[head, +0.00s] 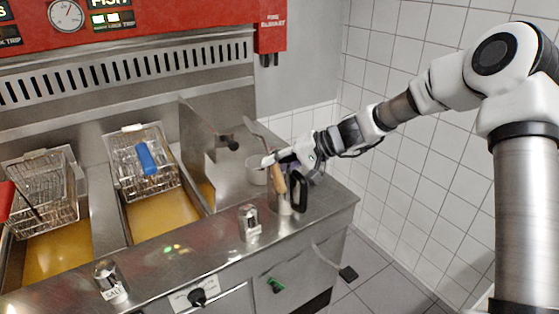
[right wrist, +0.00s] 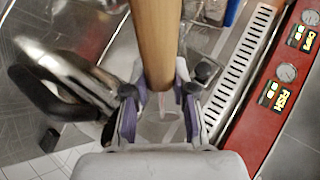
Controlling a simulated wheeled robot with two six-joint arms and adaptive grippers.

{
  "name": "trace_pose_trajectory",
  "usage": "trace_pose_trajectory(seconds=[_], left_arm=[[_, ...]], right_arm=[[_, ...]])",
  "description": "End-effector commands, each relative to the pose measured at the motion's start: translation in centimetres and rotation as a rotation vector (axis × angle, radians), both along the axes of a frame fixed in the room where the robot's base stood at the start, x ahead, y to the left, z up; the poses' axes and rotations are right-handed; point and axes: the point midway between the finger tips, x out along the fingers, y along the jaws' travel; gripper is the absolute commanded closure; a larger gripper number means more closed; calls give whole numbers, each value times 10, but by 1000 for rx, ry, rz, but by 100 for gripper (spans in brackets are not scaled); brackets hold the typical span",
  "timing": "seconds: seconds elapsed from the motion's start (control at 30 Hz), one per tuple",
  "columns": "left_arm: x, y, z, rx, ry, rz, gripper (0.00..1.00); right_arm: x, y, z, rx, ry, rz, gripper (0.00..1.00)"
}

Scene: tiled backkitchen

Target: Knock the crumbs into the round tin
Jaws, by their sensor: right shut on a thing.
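My right gripper (head: 283,160) is shut on the wooden handle (head: 277,180) of a tool. A narrow grey metal part (head: 254,129) rises up and left above the grip and appears to belong to it. In the right wrist view the handle (right wrist: 156,45) passes between the fingers (right wrist: 160,98). A round metal tin (head: 256,174) stands on the steel counter just left of the gripper, partly hidden by it. I cannot make out any crumbs, or what is inside the tin. My left gripper is not in view.
A metal jug with a black handle (head: 298,190) stands close below the gripper, also at left in the wrist view (right wrist: 45,95). A shaker (head: 249,222) and a salt shaker (head: 111,281) stand on the front ledge. Fryer baskets (head: 140,180) hang over oil at left. A tiled wall is right.

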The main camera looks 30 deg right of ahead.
Motion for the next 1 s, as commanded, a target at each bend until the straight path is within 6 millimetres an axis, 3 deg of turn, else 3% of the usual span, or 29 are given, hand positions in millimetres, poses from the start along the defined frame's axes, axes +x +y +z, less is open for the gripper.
trace_pose_trajectory(seconds=[0.03,0.43,0.53,0.83,1.0], left_arm=[[0,0,20,0,0,0,39],[0,0,86,0,0,0,39],[0,0,94,0,0,0,39],[0,0,92,0,0,0,39],[0,0,120,0,0,0,39]], right_arm=[[1,3,15,-40,12,3,100],[7,19,37,-302,101,3,100],[8,21,37,-339,113,1,100],[8,21,33,-351,116,1,100],[10,26,43,-415,140,2,100]])
